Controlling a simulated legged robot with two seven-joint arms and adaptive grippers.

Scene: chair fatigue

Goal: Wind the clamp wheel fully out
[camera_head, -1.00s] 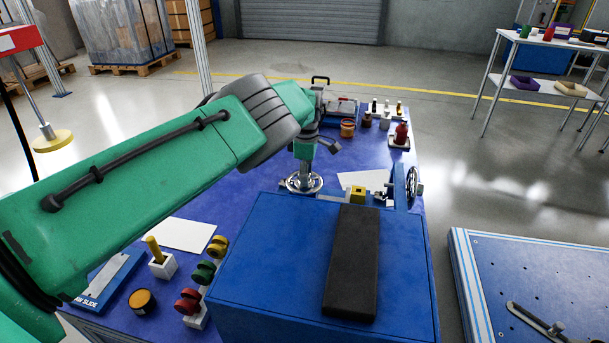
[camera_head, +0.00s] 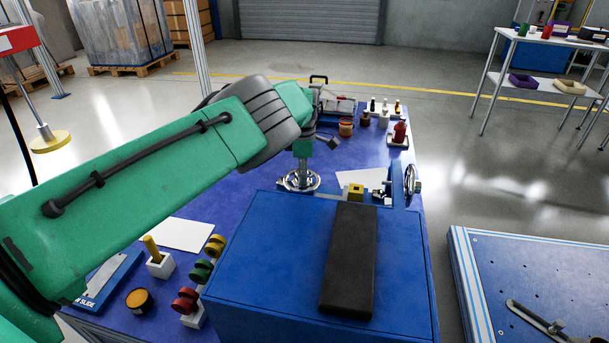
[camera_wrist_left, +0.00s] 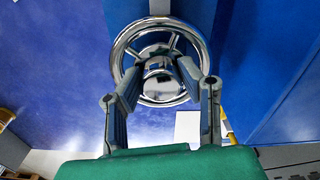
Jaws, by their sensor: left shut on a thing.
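The clamp wheel is a shiny chrome handwheel with spokes and a round hub. In the left wrist view the wheel (camera_wrist_left: 158,52) fills the upper middle, and in the head view the wheel (camera_head: 299,182) lies at the far left corner of the blue box. My left gripper (camera_wrist_left: 158,86) is shut on the wheel, its two fingers on either side of the hub, across the rim. In the head view my left gripper (camera_head: 301,168) points down onto it, the fingertips hard to make out. My right gripper is not in view.
A blue box (camera_head: 263,250) with a black pad (camera_head: 349,262) stands right of the wheel. Another chrome handwheel (camera_head: 410,179) is at its right side. Red, green and yellow knobs (camera_head: 203,271) stand at front left. Bottles and jars (camera_head: 400,135) stand at the back.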

